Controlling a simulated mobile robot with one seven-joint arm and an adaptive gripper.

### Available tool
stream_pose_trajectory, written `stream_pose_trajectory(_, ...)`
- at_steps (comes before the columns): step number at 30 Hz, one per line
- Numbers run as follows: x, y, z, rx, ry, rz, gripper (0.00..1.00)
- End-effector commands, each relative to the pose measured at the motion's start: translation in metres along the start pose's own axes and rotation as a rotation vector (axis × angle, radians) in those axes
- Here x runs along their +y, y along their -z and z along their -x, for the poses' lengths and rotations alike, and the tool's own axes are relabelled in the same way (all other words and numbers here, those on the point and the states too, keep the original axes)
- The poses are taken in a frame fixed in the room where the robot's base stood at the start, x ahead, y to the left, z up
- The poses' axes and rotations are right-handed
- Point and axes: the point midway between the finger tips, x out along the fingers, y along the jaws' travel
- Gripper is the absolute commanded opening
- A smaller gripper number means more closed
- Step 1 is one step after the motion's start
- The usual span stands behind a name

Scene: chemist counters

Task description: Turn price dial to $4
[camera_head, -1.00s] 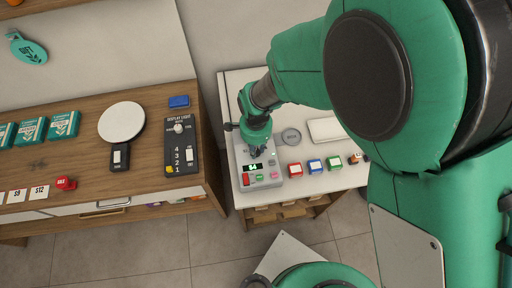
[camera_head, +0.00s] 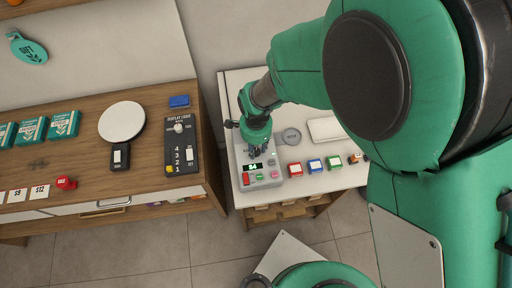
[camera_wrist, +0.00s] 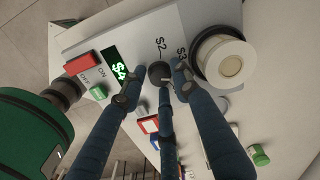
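The price machine (camera_head: 245,150) is a light grey box on the white counter. Its small display (camera_head: 254,167) reads $4 in green; the display (camera_wrist: 120,68) also shows in the wrist view. The price dial (camera_wrist: 158,71) is a small dark round knob on its top panel, with $2 and $3 printed close by. My gripper (camera_head: 258,152) is over the machine in the head view. In the wrist view my gripper (camera_wrist: 156,84) has its blue fingers spread around the dial, with a gap on the left side. Contact on the right side is unclear. The fingers hide part of the panel.
A red ON/OFF switch (camera_wrist: 83,63) and a green button (camera_wrist: 98,91) sit beside the display. A wooden counter (camera_head: 60,180) stands left.

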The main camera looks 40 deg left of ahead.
Motion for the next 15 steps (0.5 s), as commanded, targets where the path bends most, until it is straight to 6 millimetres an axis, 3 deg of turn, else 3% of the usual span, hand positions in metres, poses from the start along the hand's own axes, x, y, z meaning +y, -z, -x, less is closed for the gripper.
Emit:
stream_pose_trajectory(8, 0.0, 0.0, 0.008, 0.0, 0.001, 0.0, 0.3)
stream_pose_trajectory(15, -0.001, 0.0, 0.036, 0.001, 0.003, 0.0, 0.3)
